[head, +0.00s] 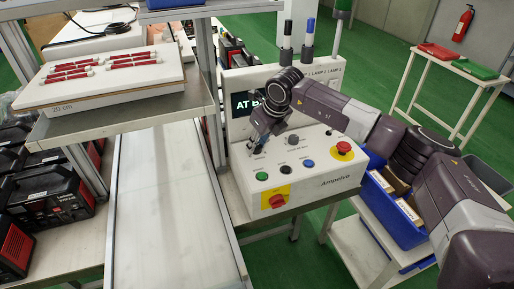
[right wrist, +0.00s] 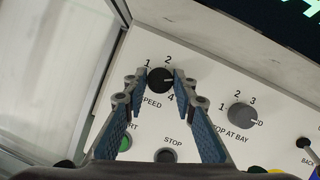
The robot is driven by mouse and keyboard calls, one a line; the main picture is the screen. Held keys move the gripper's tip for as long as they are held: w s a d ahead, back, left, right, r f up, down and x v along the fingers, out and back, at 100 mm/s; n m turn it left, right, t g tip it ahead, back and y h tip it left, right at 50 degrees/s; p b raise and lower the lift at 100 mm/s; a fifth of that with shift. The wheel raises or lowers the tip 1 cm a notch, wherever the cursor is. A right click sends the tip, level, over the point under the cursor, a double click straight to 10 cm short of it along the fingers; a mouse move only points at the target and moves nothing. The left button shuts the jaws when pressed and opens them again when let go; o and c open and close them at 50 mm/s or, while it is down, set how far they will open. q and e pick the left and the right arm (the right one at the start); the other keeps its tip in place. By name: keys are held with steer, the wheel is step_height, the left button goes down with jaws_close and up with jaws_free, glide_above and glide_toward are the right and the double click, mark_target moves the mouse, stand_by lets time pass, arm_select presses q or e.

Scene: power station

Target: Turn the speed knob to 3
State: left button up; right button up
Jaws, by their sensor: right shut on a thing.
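The speed knob (right wrist: 160,81) is a small black dial on the white control box (head: 320,186), marked SPEED, with 1, 2 and 4 showing around it. The 3 is not visible, and one finger covers the right side of the scale. I cannot read the pointer surely. My right gripper (right wrist: 161,84) is shut on the knob, one fingertip on each side. In the head view my right gripper (head: 254,146) reaches down to the panel's left part and hides the knob. My left gripper is not in view.
A grey STOP AT BAY knob (right wrist: 242,115) is right of the speed knob. Green (head: 262,176), black (head: 285,170) and blue (head: 309,164) buttons lie in front. A red emergency stop (head: 343,148) is at right. A lit screen (head: 243,103) stands behind.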

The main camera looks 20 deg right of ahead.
stand_by(0.3)
steer(key=o, duration=1.1)
steer(key=shift+o, duration=0.2)
steer(key=shift+r, duration=0.1)
steer(key=v, duration=1.2)
steer(key=shift+d, duration=0.1)
